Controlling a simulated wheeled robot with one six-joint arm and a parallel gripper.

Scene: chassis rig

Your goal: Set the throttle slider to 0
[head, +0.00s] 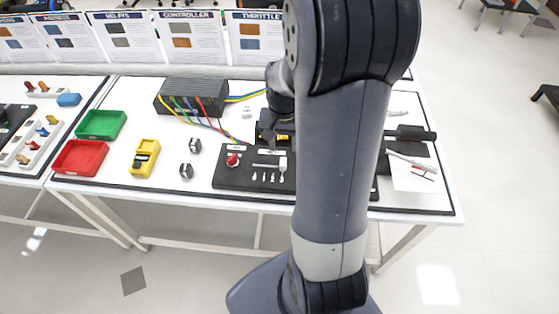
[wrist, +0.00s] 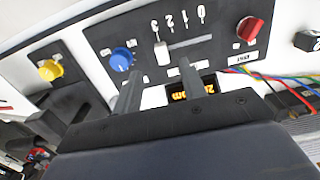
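The throttle slider is a white handle (wrist: 163,54) on a slot in the black panel (wrist: 105,32). In the wrist view, the handle is at the left end of the slot, by the 3 mark; the 0 mark (wrist: 201,13) is toward the red knob (wrist: 245,28). In the head view, the white handle (head: 283,163) is at the slot's right end. My gripper (wrist: 160,66) is open and empty, its fingers apart on either side of the handle in the picture. Contact cannot be told. An orange-lit display (wrist: 193,92) is partly hidden by my gripper.
A blue knob (wrist: 121,60) and a yellow knob (wrist: 50,70) lie left in the wrist view. A black box (head: 192,97) with coloured wires stands behind the panel. A yellow device (head: 144,158), green tray (head: 101,125) and red tray (head: 80,157) are to the left.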

